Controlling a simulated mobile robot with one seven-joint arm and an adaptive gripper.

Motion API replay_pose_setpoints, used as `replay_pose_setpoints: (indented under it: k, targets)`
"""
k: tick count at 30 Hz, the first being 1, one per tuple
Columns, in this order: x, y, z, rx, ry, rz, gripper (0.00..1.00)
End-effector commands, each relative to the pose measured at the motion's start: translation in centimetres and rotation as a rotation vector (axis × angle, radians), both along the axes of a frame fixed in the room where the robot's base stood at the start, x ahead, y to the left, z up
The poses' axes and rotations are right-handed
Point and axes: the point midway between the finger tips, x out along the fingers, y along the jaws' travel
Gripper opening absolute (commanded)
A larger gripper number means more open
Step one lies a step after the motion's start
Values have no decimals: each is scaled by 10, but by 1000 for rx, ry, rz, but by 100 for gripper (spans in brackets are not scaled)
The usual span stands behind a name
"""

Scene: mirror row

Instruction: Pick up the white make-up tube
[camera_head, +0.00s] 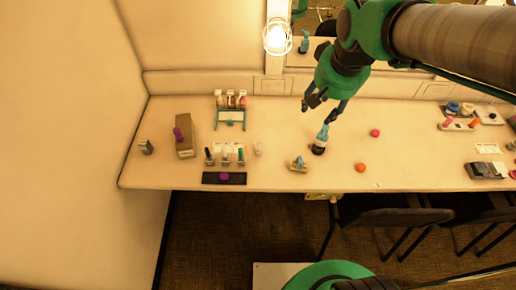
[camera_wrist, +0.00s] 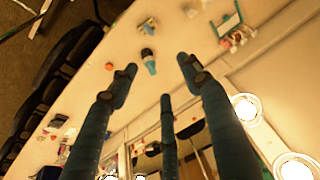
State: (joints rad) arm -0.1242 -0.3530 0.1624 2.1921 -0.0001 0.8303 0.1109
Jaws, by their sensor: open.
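A small pale tube (camera_head: 258,148), which looks like the white make-up tube, stands on the counter just right of a stand of tubes in the head view. A small pale shape near the top of the wrist view (camera_wrist: 191,12) appears to be the same tube. My gripper (camera_head: 322,112) is open and empty above the counter, to the right of the tube and well apart from it. Its spread fingers show in the wrist view (camera_wrist: 158,78). Below them stands a dark bottle with a light-blue top (camera_head: 320,140), also in the wrist view (camera_wrist: 149,61).
The tube stand (camera_head: 225,160) is close left of the tube. A teal-framed rack (camera_head: 230,118) with bottles is behind it. A mirror wall borders the back.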

Motion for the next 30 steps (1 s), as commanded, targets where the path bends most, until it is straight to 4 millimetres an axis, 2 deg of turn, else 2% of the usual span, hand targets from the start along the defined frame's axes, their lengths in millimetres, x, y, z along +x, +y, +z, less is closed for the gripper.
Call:
replay_pose_setpoints:
  k: [6,17,24,30]
  targets:
    - [48,26,-33,0,59,8,48]
    - [113,73,-104,-5,149,15,48]
    - [146,108,-166,-15,207,19,48]
    - [165,136,-223,-27,256,22,48]
